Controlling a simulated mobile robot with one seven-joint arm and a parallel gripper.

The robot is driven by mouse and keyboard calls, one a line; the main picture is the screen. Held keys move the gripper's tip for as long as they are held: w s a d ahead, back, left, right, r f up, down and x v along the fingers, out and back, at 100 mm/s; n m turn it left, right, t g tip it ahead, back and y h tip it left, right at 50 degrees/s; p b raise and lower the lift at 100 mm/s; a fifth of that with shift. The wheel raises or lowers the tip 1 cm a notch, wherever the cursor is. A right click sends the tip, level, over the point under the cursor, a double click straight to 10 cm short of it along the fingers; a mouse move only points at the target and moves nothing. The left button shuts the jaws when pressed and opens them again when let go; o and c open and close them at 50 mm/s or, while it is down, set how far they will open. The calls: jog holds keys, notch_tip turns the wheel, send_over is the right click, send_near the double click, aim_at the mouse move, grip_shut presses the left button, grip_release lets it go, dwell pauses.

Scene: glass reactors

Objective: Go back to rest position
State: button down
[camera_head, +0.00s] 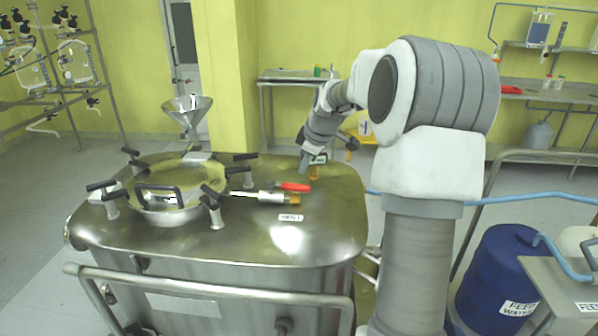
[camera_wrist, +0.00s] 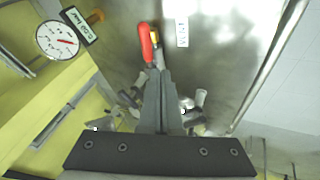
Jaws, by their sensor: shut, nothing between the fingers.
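My arm reaches over the far right part of a steel reactor lid (camera_head: 250,245) in the head view. My gripper (camera_head: 304,166) points down above the lid and looks empty. In the wrist view my gripper (camera_wrist: 161,74) has its two dark fingers together. A red valve handle (camera_head: 294,186) lies on a short pipe on the lid. The red handle (camera_wrist: 146,42) appears just beyond the fingertips in the wrist view; I cannot tell the gap, but nothing is held.
A round hatch (camera_head: 165,190) with several black-handled clamps and a funnel (camera_head: 188,108) stand left on the lid. A pressure gauge (camera_wrist: 57,40) is close by in the wrist view. A blue drum (camera_head: 500,270) stands at right. A steel rail (camera_head: 200,287) runs along the front.

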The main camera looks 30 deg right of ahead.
jog(key=s+a+r+m+p, duration=0.1)
jog(key=s+a+r+p, duration=0.1)
jog(key=s+a+r, duration=0.45)
jog(key=s+a+r+m+p, duration=0.2)
jog(key=s+a+r, duration=0.1)
jog(key=a, duration=0.7)
jog(key=s+a+r+m+p, duration=0.15)
jog(key=s+a+r, duration=0.3)
jog(key=a, duration=0.45)
jog(key=s+d+f+m, duration=0.1)
jog(key=s+m, duration=0.1)
jog(key=s, duration=0.7)
jog(key=s+d+f+m+p, duration=0.1)
jog(key=s+d+m, duration=0.1)
jog(key=s, duration=0.7)
jog(key=shift+s, duration=0.3)
jog(key=shift+d+f+m, duration=0.1)
jog(key=shift+m, duration=0.15)
